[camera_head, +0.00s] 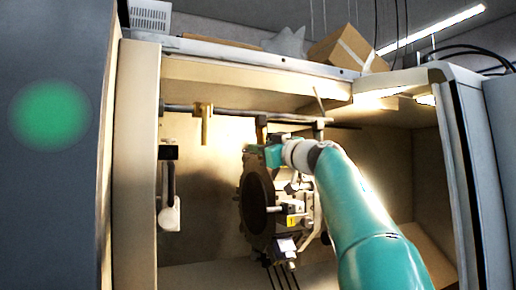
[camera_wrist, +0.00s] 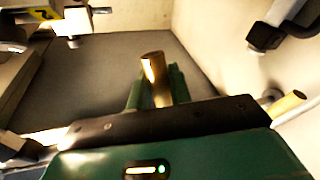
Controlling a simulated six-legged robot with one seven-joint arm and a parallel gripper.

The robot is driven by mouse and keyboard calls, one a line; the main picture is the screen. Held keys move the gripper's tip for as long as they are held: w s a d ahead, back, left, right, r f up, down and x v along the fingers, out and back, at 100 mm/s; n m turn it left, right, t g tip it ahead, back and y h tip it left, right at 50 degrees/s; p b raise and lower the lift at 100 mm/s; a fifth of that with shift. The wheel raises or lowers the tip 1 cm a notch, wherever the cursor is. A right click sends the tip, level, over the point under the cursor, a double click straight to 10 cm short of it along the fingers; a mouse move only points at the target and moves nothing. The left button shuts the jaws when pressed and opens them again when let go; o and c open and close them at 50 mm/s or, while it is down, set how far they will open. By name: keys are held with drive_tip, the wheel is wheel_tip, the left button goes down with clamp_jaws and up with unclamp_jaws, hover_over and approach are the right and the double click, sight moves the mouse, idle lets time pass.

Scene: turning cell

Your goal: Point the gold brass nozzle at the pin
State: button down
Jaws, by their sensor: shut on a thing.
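My gripper (camera_wrist: 157,92) is shut on a gold brass nozzle (camera_wrist: 152,67); the green jaws stand on both sides of it. The nozzle's free end sticks out beyond the jaws, towards the grey floor in the wrist view. In the head view my gripper (camera_head: 272,154) is just below a gold piece (camera_head: 261,127) on the overhead rail, which seems to be the same nozzle. A short light stub (camera_head: 273,209) on the turret may be the pin, but I cannot tell for sure. Whether the nozzle points at it cannot be told.
The round dark turret (camera_head: 256,203) with several tool holders stands close below my gripper. A second gold piece (camera_head: 203,124) hangs from the rail (camera_head: 230,112) to the left. A dark arm with a pale end (camera_head: 169,215) hangs by the left wall.

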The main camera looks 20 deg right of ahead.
drive_tip(key=shift+d+r+n, duration=0.1)
drive_tip(key=shift+d+n, duration=0.1)
drive_tip(key=shift+n, duration=0.2)
idle(0.3)
drive_tip(key=c, duration=1.3)
unclamp_jaws()
drive_tip(key=shift+s, duration=0.2)
drive_tip(key=shift+w, duration=0.15)
drive_tip(key=v, duration=1.3)
drive_tip(key=shift+s+r, duration=0.15)
drive_tip(key=shift+s, duration=0.25)
